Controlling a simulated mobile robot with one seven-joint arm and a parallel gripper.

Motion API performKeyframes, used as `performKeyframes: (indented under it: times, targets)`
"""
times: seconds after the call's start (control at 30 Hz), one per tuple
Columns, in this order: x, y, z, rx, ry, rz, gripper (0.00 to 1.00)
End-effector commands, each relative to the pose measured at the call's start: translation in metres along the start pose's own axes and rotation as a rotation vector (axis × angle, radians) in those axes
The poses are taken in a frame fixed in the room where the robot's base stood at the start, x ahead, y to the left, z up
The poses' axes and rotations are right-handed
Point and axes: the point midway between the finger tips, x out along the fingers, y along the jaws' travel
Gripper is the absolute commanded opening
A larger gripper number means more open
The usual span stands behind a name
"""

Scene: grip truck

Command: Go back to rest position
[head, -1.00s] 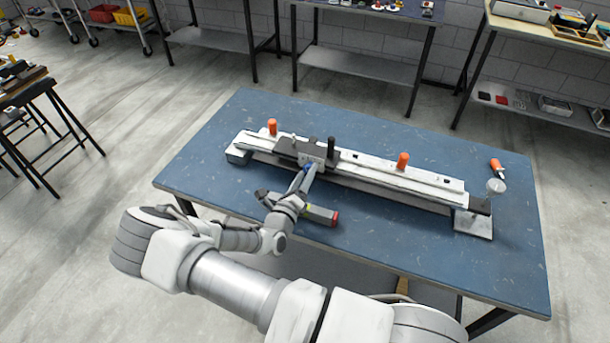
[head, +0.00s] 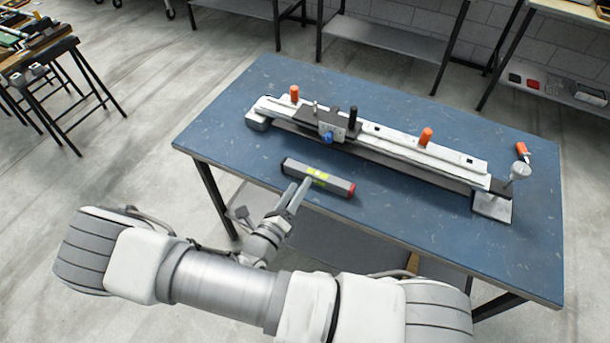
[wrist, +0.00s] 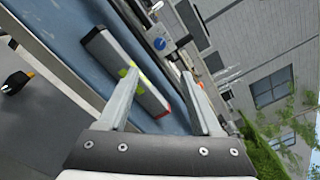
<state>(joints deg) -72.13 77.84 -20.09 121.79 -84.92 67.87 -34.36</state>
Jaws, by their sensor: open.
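My gripper (head: 297,196) is open and empty at the near edge of the blue table (head: 225,120). In the wrist view its two fingers (wrist: 163,98) stand apart with nothing held between them. A grey bar-shaped tool with a red end and yellow-green marks (head: 318,178) lies on the table just beyond the fingertips in the head view. The wrist view shows it too (wrist: 115,58), partly behind a finger. The long white rail fixture (head: 390,148) lies farther back, with orange knobs and a dark carriage bearing a blue knob (head: 327,137).
A round-topped metal stand (head: 493,205) is at the rail's right end.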

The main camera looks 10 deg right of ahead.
Motion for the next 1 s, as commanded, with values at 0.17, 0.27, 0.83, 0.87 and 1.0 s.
performKeyframes:
  times: [0.17,0.27,0.83,0.87,1.0]
  targets:
    - [-0.008,0.000,0.000,-0.001,-0.001,0.000,0.66]
    - [-0.008,0.000,0.000,-0.001,0.000,-0.001,0.66]
    - [-0.004,-0.013,0.003,0.074,0.067,-0.030,0.66]
    - [-0.003,-0.017,0.003,0.100,0.091,-0.041,0.66]
    - [0.003,-0.044,0.005,0.260,0.235,-0.114,0.66]
